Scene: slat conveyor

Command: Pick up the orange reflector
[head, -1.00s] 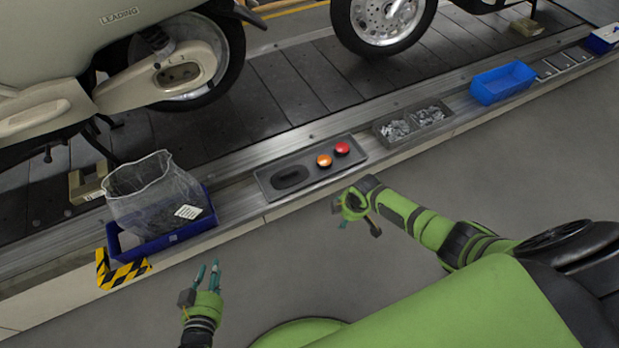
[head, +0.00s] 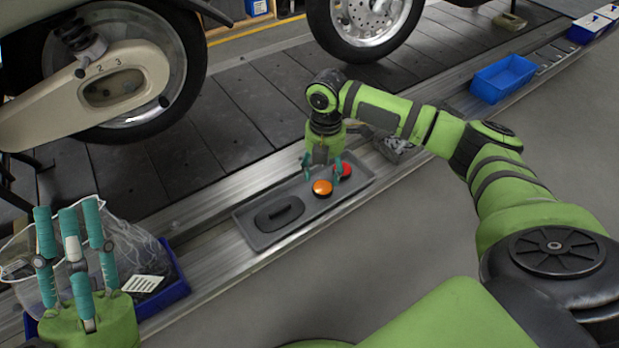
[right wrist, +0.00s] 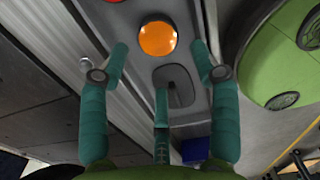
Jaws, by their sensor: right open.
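The orange reflector (head: 322,188) is a round orange disc lying in a grey tray (head: 245,232) beside the red reflector (head: 343,170). My right gripper (head: 323,170) is over the tray at the orange reflector, fingers pointing down, spread and empty. In the right wrist view the orange reflector (right wrist: 158,38) shows just beyond and between the open fingertips of my right gripper (right wrist: 160,60), with no finger closed on it. My left gripper (head: 68,215) is at the lower left with its fingers apart and empty, in front of the bagged blue bin.
A dark oval part (head: 278,213) lies in the tray's left end. A blue bin (head: 172,290) with a clear bag stands at left. Another blue bin (head: 503,78) is at upper right. Scooters stand on the slat conveyor behind. The grey floor in front is clear.

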